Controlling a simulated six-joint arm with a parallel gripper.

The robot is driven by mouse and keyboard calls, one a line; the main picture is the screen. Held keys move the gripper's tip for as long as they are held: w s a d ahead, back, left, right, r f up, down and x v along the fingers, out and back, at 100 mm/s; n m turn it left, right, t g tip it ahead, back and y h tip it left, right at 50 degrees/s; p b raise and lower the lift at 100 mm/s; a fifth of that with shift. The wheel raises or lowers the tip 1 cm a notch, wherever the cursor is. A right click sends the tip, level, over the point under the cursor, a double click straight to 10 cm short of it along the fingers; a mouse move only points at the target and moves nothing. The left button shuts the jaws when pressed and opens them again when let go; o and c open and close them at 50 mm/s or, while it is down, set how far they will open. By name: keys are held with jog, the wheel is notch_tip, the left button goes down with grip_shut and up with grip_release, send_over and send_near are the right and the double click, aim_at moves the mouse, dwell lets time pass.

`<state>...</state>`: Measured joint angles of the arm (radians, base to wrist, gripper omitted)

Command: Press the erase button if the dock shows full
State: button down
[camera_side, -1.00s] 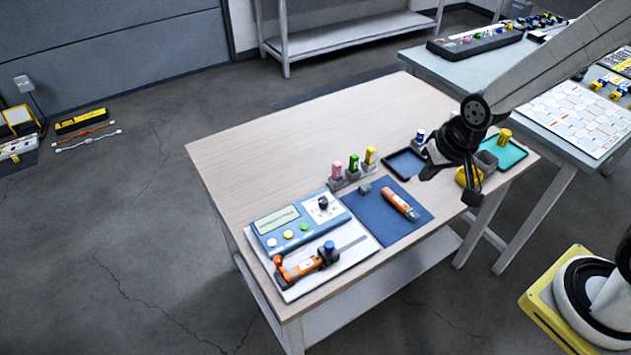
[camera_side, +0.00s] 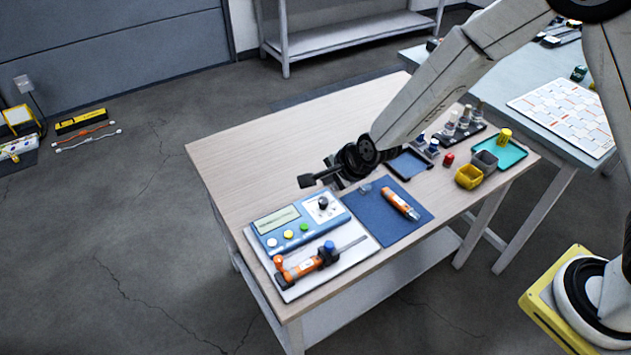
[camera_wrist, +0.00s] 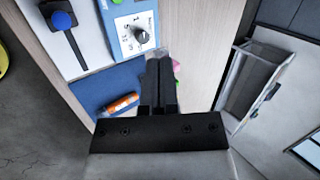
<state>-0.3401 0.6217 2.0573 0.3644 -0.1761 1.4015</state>
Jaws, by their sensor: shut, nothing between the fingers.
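The blue dock (camera_side: 268,243) lies on a white board at the table's front left. It has a pale display (camera_side: 279,220), whose text is too small to read, and a dark knob (camera_side: 323,203). A white button (camera_side: 272,242), a yellow button (camera_side: 289,235) and a green button (camera_side: 304,227) sit along its front; which one is erase I cannot tell. Part of the dock (camera_wrist: 118,34) with its knob shows in the wrist view. My gripper (camera_side: 306,181) is shut and empty, above and behind the dock's right end. Its fingers (camera_wrist: 158,72) show closed in the wrist view.
An orange-handled tool with a blue knob (camera_side: 329,247) lies in front of the dock. A yellow bin (camera_side: 469,177) and teal tray (camera_side: 512,153) stand farther right. The table's back left is clear.

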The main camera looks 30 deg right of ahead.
aim_at(291, 235)
jog(key=w+a+f+m+t, duration=0.2)
jog(key=w+a+f+m, duration=0.1)
jog(key=a+f+m, duration=0.3)
jog(key=shift+w+a+m, duration=0.3)
jog(key=shift+a+m, duration=0.7)
jog(key=shift+m, duration=0.1)
jog(key=shift+f, duration=0.15)
jog(key=shift+f, duration=4.25)
jog(key=shift+f, duration=0.2)
jog(key=shift+f, duration=0.25)
jog(key=shift+f, duration=0.4)
jog(key=shift+r, duration=0.8)
